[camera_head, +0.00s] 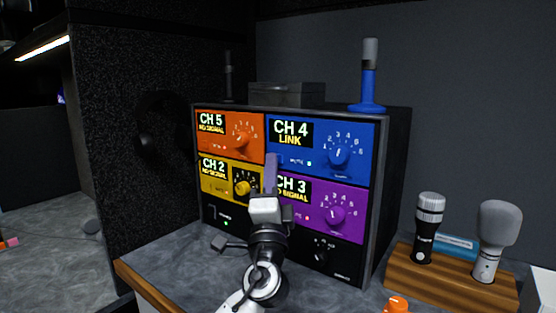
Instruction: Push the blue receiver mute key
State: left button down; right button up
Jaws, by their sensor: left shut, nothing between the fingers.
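A small label (296,161), too small to read surely, sits below the display. The mute key is not clear; part of the panel's lower left is hidden by my gripper. My left gripper (271,160) is shut and empty, its fingers upright in front of the blue panel's lower left corner. I cannot tell whether it touches the panel. My right gripper is not in view.
Orange (217,143), yellow (218,184) and purple (352,220) receivers adjoin the blue one. A blue antenna (368,80) and a grey box (287,95) stand on top of the rack. A wooden holder (450,284) with microphones is at the right.

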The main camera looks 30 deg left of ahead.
pick_arm(q)
jog(key=shift+s, duration=0.3)
jog(key=s, duration=0.6)
jog(key=shift+a, duration=0.25)
dwell(0.5)
